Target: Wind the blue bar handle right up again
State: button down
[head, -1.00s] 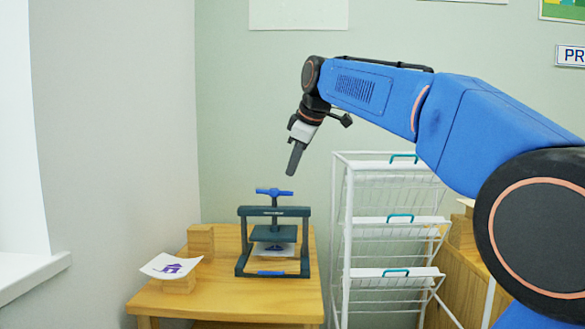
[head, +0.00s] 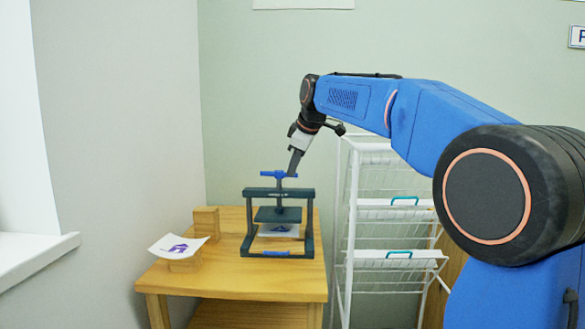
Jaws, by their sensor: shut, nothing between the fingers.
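The blue bar handle (head: 279,174) sits crosswise on top of a screw on the dark press (head: 250,220), which stands on a wooden table. The pressing plate (head: 278,214) hangs under the crossbar, with a visible gap above the base. A sheet with a purple print (head: 279,231) lies beneath the plate. My gripper (head: 294,172) points down at the right end of the handle. Its fingers are shut with nothing between them. They overlap the handle's right end in the picture, and I cannot tell whether they touch it.
The wooden table (head: 230,284) has bare room in front of the press. A printed sheet (head: 178,246) rests on a wooden block at the left, beside another wooden block (head: 206,221). A white wire drawer rack (head: 352,235) stands right of the table.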

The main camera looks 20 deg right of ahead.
jog(key=shift+f, duration=0.1)
jog(key=shift+w+d, duration=0.45)
jog(key=shift+w, duration=0.15)
